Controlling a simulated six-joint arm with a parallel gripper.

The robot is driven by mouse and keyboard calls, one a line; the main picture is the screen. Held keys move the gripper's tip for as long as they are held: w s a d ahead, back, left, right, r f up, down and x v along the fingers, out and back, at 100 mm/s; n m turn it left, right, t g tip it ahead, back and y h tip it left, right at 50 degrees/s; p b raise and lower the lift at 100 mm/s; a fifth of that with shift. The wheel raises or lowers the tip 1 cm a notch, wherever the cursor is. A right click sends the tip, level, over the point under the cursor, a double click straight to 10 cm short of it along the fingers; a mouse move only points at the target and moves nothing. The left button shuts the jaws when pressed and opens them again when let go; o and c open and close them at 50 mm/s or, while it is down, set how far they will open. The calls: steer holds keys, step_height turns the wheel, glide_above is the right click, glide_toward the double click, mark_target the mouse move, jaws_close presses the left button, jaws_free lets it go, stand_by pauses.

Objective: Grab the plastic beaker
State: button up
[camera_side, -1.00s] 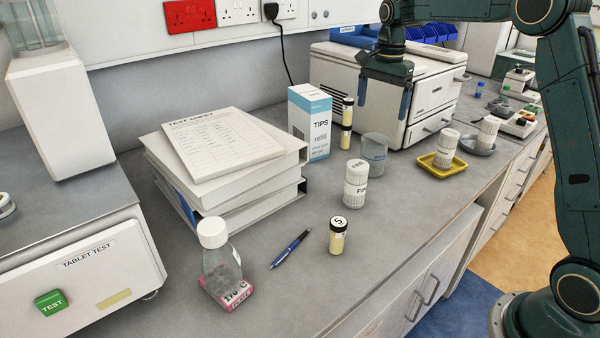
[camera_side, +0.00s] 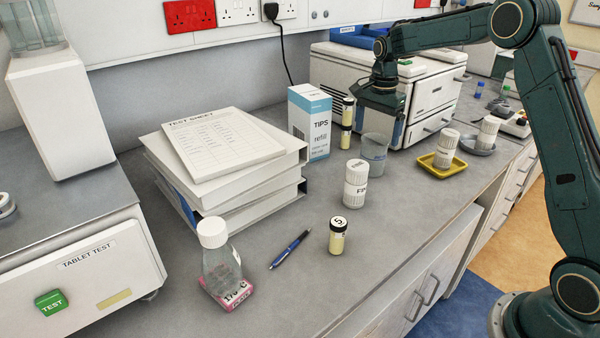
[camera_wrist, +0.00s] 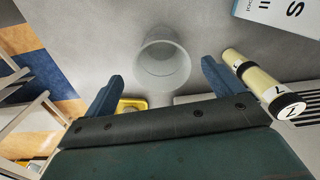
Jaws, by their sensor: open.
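The plastic beaker (camera_side: 375,150) is translucent grey and stands upright on the bench, right of the tips box. In the side view my gripper (camera_side: 379,132) is right at the beaker, pointing down, with its fingers around the upper part. In the wrist view the beaker (camera_wrist: 163,62) lies ahead of and between the two blue fingers of my gripper (camera_wrist: 160,82), with gaps on both sides. The jaws are open and hold nothing. Whether a finger touches the beaker is not clear.
Stacked yellow vials (camera_side: 347,125) stand close left of the beaker, near one finger in the wrist view (camera_wrist: 265,85). A white tub (camera_side: 355,183) stands in front. A yellow tray (camera_side: 428,163) with a tub is to the right.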

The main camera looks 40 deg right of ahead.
mark_target(373, 152)
steer(key=shift+f, duration=1.15)
steer(key=shift+f, duration=0.1)
steer(key=shift+w+f, duration=0.1)
steer(key=shift+f, duration=2.4)
steer(key=c, duration=1)
